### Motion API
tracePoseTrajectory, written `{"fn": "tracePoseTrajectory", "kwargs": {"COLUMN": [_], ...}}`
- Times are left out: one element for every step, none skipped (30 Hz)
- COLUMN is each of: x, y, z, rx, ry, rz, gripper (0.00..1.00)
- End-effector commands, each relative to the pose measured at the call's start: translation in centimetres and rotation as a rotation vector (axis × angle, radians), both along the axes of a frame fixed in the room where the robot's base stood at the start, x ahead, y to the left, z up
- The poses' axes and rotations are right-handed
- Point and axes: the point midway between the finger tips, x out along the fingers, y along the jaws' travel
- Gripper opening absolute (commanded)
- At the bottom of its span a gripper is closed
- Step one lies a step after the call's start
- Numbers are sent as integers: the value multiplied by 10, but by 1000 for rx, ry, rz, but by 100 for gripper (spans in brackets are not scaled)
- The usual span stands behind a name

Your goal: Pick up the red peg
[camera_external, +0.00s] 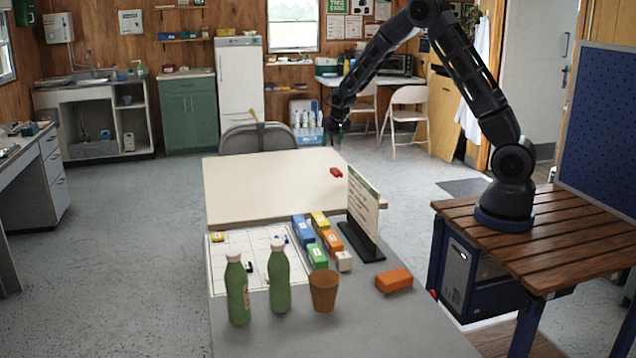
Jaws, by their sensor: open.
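A small red object (336,172), which looks like the red peg, lies on the cream far part of the table (260,185), near its right side. My gripper (334,136) hangs above and beyond it in the picture, pointing down, and is apart from it. The gripper is small and dark here, but it is open and nothing shows between its fingers. The arm reaches in from its base on the wooden bench at the right.
A sign on a black stand (363,212) rises near the table's right edge. Several coloured blocks (318,255), an orange block (394,280), two green bottles (279,275), a brown cup (323,290) and a white grid sheet (222,272) occupy the nearer part. The cream surface is otherwise clear.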

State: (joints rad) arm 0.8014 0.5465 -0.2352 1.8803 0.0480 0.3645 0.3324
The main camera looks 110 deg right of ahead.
Motion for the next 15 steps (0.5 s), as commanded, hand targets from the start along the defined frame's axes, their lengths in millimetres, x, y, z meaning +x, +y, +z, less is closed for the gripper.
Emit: {"fn": "tracePoseTrajectory", "kwargs": {"x": [-14,-21,-29,-35,-41,-47,-52,-57,-61,-64,-66,-68,-69,-69,-70], "y": [-18,-27,-38,-45,-52,-60,-65,-70,-74,-77,-79,-81,-83,-84,-85], "z": [-19,-27,-37,-45,-52,-60,-65,-69,-75,-77,-79,-82,-83,-85,-87], "rx": [0,-3,-6,-7,-10,-13,-15,-16,-17,-19,-20,-21,-21,-22,-22], "ry": [10,12,15,18,20,23,24,25,27,28,28,29,30,29,30], "rz": [-33,-49,-69,-83,-96,-109,-119,-128,-136,-142,-145,-150,-152,-153,-155], "gripper": [56,56,56,56,56,56,56,56,56,56,56,56,56,56,56]}}
